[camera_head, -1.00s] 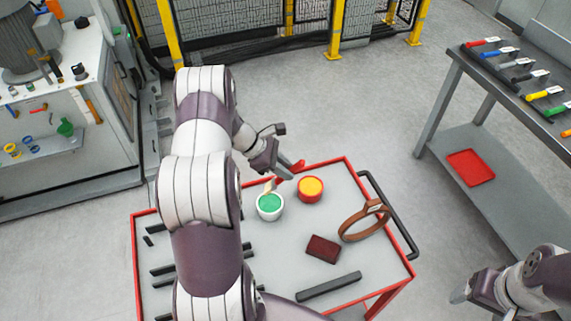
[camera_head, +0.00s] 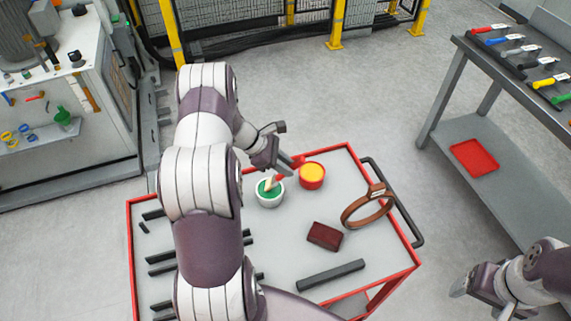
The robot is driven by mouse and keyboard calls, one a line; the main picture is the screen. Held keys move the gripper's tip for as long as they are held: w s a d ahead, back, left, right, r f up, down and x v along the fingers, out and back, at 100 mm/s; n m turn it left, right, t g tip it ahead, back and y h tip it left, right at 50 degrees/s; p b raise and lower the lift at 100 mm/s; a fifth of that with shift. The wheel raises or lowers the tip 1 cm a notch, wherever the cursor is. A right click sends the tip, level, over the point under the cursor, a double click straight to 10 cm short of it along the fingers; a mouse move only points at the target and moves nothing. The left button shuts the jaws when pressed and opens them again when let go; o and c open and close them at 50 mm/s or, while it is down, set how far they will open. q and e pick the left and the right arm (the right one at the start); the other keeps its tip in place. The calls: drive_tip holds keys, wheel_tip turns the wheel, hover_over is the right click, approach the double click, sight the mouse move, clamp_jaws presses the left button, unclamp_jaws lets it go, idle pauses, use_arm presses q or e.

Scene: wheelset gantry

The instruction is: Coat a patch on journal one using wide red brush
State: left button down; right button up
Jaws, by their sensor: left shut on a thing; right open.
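My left gripper (camera_head: 282,168) is shut on a red-handled brush over the cart. The brush's pale bristle end (camera_head: 268,185) points down into a white pot of green paint (camera_head: 270,199); how deep it sits I cannot tell. A red pot with yellow-orange contents (camera_head: 312,177) stands just right of it, close to the brush handle. My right gripper (camera_head: 462,286) is open and empty at the lower right, off the cart. No journal or wheelset is in view.
The red-rimmed cart (camera_head: 387,213) also holds a dark red block (camera_head: 324,236), a brown strap ring (camera_head: 366,209) and a dark bar (camera_head: 330,275). A bench (camera_head: 505,75) with several coloured-handled tools stands at the right, with a red tray (camera_head: 474,157) on its lower shelf.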

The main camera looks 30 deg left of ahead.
use_arm(q)
drive_tip(key=shift+f+b, duration=0.45)
drive_tip(key=shift+f, duration=0.05)
idle(1.4)
wheel_tip(320, 180, up, 7)
drive_tip(key=p, duration=0.5)
drive_tip(key=shift+r, duration=0.1)
idle(0.6)
